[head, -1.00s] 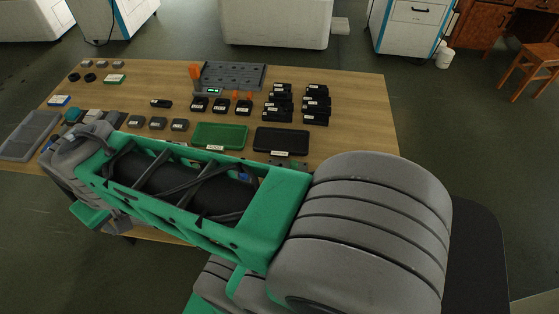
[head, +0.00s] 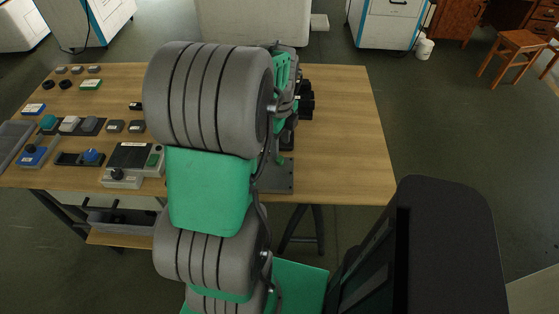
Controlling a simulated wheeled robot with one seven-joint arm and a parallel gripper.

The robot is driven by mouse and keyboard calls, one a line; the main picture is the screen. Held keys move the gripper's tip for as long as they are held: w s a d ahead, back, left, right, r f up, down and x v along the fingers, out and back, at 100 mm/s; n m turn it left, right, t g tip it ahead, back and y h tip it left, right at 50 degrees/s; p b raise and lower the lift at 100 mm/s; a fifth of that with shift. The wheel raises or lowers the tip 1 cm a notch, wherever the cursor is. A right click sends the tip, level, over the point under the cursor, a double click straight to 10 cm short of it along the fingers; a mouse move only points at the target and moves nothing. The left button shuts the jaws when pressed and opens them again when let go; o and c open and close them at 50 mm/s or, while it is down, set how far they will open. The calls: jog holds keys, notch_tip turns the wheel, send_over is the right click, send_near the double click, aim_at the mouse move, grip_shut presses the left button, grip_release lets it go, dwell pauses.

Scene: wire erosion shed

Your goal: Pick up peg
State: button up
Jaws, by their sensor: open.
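I cannot make out a peg in the head view. My arm stands upright over the middle of the wooden table (head: 345,130) and covers much of its top. My gripper is hidden behind the arm, so I cannot see where its fingers are. Several black blocks (head: 306,100) show partly just right of the arm. A dark flat plate (head: 277,178) with holes lies near the table's front edge, partly covered by the arm.
The table's right part is clear. A stool (head: 515,50) stands back right.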

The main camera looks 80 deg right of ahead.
aim_at(280, 158)
notch_tip(280, 158, down, 6)
jog(key=shift+p, duration=0.3)
grip_shut()
dwell(0.3)
